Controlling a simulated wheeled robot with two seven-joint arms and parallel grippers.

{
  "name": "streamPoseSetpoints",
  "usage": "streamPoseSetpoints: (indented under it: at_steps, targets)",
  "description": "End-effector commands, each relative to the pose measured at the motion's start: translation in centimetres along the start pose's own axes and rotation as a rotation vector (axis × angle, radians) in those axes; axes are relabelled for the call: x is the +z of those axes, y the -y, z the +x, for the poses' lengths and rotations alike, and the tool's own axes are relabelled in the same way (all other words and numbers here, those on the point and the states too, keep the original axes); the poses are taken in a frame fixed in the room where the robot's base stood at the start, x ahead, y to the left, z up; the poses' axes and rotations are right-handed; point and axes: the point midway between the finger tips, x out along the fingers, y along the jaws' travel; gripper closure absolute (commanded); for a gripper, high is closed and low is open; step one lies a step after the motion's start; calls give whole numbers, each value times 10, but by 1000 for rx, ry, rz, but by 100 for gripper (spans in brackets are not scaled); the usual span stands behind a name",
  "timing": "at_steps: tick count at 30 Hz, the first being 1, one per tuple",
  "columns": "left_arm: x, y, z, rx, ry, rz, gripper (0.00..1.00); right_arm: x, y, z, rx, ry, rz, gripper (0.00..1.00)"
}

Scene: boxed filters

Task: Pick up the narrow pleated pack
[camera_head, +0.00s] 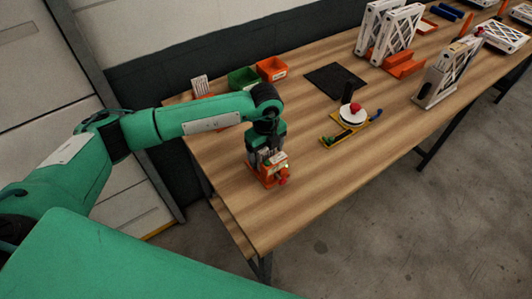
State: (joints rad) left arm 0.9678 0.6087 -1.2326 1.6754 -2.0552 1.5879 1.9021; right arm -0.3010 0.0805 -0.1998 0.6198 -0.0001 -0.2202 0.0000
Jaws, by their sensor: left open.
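My left gripper (266,158) points down at the near left part of the table. Its jaws are at a small orange piece (268,180) with a red knob; whether they touch it I cannot tell. White-framed pleated filter packs stand upright at the far right, a left one (374,27) and a wider-looking one (397,36) beside it. Another white pack (440,72) stands nearer the right edge, and one (503,37) lies flatter at the far right. Which is the narrow pack is not clear. My right gripper is not in view.
The wooden table (300,215) holds a green bin (243,78), an orange-red bin (271,69), a black mat (335,81) and a round white item (352,115) on a yellow base. Orange holders (402,65) stand by the packs. The front middle is clear.

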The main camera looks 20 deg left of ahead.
Motion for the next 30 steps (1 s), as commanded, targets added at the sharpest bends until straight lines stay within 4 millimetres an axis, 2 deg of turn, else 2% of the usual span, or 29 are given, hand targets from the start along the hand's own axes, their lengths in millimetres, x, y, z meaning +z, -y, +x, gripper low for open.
streamPoseSetpoints:
  at_steps: [6,13,15,23,30]
  targets:
    - [0,0,1,-1,0,1,20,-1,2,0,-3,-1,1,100]
    - [0,0,1,-1,0,1,65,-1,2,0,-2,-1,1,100]
    - [0,0,1,-1,0,1,71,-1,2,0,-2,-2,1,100]
    - [0,1,0,-2,0,1,71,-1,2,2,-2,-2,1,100]
    - [-4,1,-4,-3,2,2,71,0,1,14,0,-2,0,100]
